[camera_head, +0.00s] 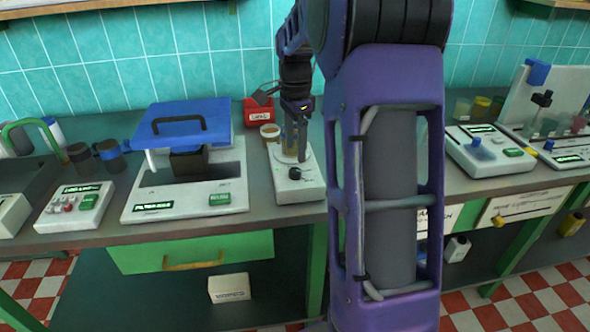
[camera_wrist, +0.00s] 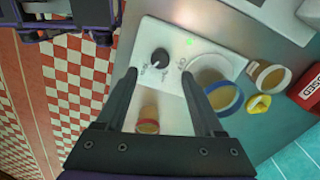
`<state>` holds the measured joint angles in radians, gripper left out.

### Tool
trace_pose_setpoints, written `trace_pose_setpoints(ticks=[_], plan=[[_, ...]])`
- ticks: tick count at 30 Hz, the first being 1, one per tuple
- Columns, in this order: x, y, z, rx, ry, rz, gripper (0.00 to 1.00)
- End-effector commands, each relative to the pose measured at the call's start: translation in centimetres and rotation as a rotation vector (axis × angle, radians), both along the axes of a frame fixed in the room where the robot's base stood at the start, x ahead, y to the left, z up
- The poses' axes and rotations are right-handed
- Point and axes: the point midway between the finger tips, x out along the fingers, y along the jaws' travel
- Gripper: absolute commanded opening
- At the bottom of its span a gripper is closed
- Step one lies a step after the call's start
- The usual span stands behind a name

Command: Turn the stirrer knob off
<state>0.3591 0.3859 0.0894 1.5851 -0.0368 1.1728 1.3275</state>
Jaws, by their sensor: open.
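The white stirrer (camera_head: 310,190) stands at the front edge of the bench in the head view. Its black round knob (camera_head: 295,173) is on the front part of the top; the knob (camera_wrist: 160,57) also shows in the wrist view, with printed marks around it and a lit green spot (camera_wrist: 190,42) nearby. A clear beaker (camera_wrist: 222,97) with a blue rim stands on the stirrer beside the knob. My gripper (camera_head: 299,155) is above the stirrer, pointing down. In the wrist view its fingers (camera_wrist: 159,76) are open and empty, and the knob appears just beyond the gap between their tips.
A blue-lidded bath (camera_head: 185,205) stands left of the stirrer. A red box (camera_head: 258,112) and a small jar (camera_head: 270,132) are behind it. My arm hides the bench to its right. More white devices (camera_head: 490,155) stand farther right.

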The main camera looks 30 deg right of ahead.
Motion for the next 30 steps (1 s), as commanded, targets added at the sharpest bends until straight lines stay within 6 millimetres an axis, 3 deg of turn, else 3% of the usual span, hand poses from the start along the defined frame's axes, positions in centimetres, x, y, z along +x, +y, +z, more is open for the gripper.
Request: trace_pose_setpoints(ticks=[3,9,22,30], plan=[[-0.1,0.0,-2.7,0.001,0.003,0.0,0.69],[0.0,0.0,-5.4,0.0,0.001,0.001,0.69],[0.0,0.0,-6.4,0.0,-0.001,0.001,0.69],[0.0,0.0,-6.4,0.0,-0.001,0.001,0.23]])
